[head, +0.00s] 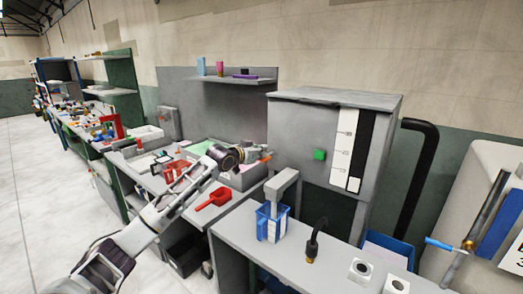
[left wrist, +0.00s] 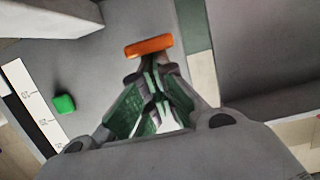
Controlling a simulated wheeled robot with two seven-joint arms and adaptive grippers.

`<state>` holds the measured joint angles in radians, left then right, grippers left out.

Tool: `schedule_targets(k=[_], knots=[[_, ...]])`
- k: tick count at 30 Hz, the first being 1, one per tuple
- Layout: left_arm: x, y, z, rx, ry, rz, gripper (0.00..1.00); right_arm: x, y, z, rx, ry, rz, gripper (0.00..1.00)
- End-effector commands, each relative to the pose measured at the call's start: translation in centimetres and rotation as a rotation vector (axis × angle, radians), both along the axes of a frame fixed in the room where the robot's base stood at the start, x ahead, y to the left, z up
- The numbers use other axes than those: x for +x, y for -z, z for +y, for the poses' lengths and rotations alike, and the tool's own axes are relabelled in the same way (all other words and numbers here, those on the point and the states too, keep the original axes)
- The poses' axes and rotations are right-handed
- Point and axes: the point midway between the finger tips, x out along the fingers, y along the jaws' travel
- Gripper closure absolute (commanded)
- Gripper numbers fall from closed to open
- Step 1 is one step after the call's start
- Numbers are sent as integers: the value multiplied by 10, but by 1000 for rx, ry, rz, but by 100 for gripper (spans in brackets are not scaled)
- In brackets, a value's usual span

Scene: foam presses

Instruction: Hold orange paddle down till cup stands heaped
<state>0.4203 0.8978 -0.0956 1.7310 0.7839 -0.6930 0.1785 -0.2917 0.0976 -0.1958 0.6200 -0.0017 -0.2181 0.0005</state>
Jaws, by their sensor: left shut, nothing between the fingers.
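The orange paddle (head: 266,157) sticks out at the left side of the grey press (head: 300,130). It also shows in the left wrist view (left wrist: 148,46) as a short orange bar, just beyond my fingertips. My left gripper (head: 250,156) is shut and empty, with its tips close to the paddle. I cannot tell whether they touch it. In the left wrist view, the closed fingers (left wrist: 153,75) point at the paddle. A blue cup (head: 264,224) with a pale front stands upright under the grey spout (head: 281,183). Its fill is not clear. My right gripper is not in view.
A green button (head: 319,154) is on the press front, beside a white scale strip (head: 342,148). A red scoop (head: 214,198) lies on the bench to the left. A black bent nozzle (head: 316,238) stands right of the cup. A blue-handled valve (head: 447,245) is at the far right.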

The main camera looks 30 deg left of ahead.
Motion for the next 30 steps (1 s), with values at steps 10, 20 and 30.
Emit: schedule_targets(k=[10, 20, 30], knots=[[0, 16, 0, -1, 0, 4, 100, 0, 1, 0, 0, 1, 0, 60], [0, 17, 0, 0, 0, 7, 100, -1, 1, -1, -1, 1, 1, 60], [0, 18, 0, -1, 1, 8, 100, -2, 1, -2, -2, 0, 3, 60]])
